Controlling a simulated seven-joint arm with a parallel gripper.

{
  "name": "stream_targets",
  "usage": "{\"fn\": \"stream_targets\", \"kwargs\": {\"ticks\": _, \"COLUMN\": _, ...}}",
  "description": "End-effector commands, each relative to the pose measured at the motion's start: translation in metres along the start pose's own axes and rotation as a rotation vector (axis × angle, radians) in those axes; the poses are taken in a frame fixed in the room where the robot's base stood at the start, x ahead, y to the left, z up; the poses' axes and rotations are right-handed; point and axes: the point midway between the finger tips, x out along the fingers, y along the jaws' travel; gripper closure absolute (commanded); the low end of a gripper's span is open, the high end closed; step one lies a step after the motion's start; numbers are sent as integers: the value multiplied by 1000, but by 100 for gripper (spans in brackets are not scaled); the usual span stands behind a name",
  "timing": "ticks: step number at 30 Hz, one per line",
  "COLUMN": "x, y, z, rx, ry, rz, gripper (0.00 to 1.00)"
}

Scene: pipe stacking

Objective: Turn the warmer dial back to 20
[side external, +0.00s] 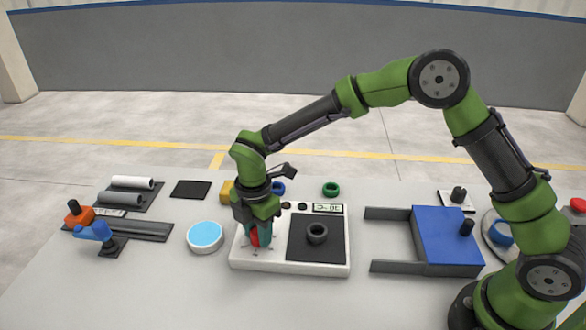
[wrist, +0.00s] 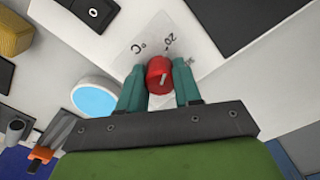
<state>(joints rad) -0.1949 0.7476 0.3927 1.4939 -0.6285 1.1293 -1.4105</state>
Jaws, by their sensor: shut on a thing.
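The warmer (side external: 290,264) is a white box with a dark square plate (side external: 301,246) on its top. Its red dial (wrist: 159,72) has a pale pointer line and sits between the teal fingers of my gripper (wrist: 160,88), which is shut on it. In the side view my gripper (side external: 258,238) points down over the left part of the warmer and partly hides the dial. A "20" mark and "°C" show beside the dial in the wrist view. A small display (side external: 327,208) is at the warmer's back edge; its digits are hard to read.
A dark grey ring (side external: 317,233) rests on the plate. A blue-topped round dish (side external: 205,236) stands left of the warmer. A blue block with grey rails (side external: 446,240) is to the right. Green (side external: 331,189) and blue (side external: 278,188) rings lie behind. The table front is clear.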

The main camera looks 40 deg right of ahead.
Motion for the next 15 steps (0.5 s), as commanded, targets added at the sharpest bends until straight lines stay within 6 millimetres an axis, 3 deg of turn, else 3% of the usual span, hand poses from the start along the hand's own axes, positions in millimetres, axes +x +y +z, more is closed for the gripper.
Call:
{"fn": "stream_targets", "kwargs": {"ticks": 9, "x": -1, "y": -1, "z": 2, "rx": 1, "ry": -3, "rz": -2, "gripper": 97}}
{"fn": "stream_targets", "kwargs": {"ticks": 10, "x": -1, "y": -1, "z": 2, "rx": 1, "ry": -3, "rz": -2, "gripper": 65}}
{"fn": "stream_targets", "kwargs": {"ticks": 15, "x": -1, "y": 0, "z": 1, "rx": 1, "ry": -2, "rz": -2, "gripper": 41}}
